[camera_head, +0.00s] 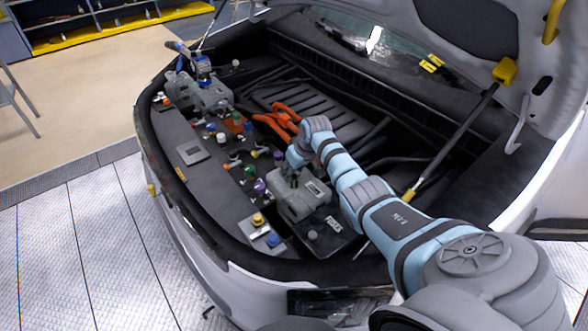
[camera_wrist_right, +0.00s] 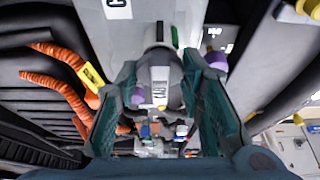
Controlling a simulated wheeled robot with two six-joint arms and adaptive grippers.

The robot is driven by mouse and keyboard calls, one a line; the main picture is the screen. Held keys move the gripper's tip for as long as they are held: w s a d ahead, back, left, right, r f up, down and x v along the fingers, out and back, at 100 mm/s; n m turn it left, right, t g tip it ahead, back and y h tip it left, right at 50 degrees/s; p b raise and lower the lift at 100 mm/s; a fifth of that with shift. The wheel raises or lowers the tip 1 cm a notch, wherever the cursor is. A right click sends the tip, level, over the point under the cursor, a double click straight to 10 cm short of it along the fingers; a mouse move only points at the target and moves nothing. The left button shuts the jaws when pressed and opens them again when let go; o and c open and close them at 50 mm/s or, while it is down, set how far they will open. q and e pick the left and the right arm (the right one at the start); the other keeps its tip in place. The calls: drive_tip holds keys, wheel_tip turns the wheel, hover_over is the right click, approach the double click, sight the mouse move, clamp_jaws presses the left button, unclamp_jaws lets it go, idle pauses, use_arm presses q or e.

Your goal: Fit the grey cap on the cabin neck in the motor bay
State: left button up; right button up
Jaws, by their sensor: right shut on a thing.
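My right gripper (camera_head: 290,176) reaches into the motor bay, over a grey tank (camera_head: 302,203) near the front edge. In the right wrist view its two dark green fingers (camera_wrist_right: 158,68) are closed around a grey rounded part, which looks like the grey cap (camera_wrist_right: 174,92). A white label with dark print shows there between the fingers. Whether the cap touches a neck is hidden by the hand in the head view. I cannot tell which neck is the cabin one. My left gripper is not in view.
Purple (camera_head: 260,187), yellow (camera_head: 257,219) and blue (camera_head: 273,240) caps stand along the front panel, with several more farther left. Orange cables (camera_head: 283,118) run beside my right wrist. A yellow-ended hood prop (camera_head: 458,135) stands at the right. A grey tank (camera_head: 205,96) stands at the far left.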

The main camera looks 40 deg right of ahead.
drive_tip(key=shift+f+b, duration=0.4)
drive_tip(key=shift+f, duration=0.3)
drive_tip(key=o, duration=1.1)
drive_tip(key=shift+r, duration=0.1)
drive_tip(key=v, duration=1.2)
